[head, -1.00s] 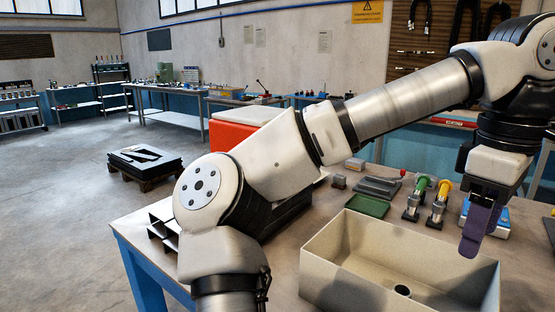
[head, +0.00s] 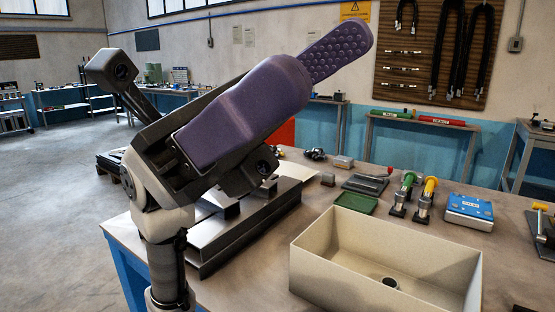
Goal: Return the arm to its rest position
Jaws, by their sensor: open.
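My gripper (head: 338,52) is close to the camera, raised in front of the left part of the workbench (head: 262,290). Its purple fingers point up and to the right, and a studded pad shows on the far one. The jaws are open, and I see nothing between them, though the near finger hides part of the gap. My wrist is folded upright at the left of the view. The gripper hides part of the back of the room and of the bench.
A cream open box (head: 340,275) with a dark round spot on its floor stands at the bench front. Behind it are a green tray (head: 356,204), a green-handled tool (head: 404,192), a yellow-handled tool (head: 427,198) and a blue device (head: 469,209). Dark metal racks (head: 235,240) lie at left.

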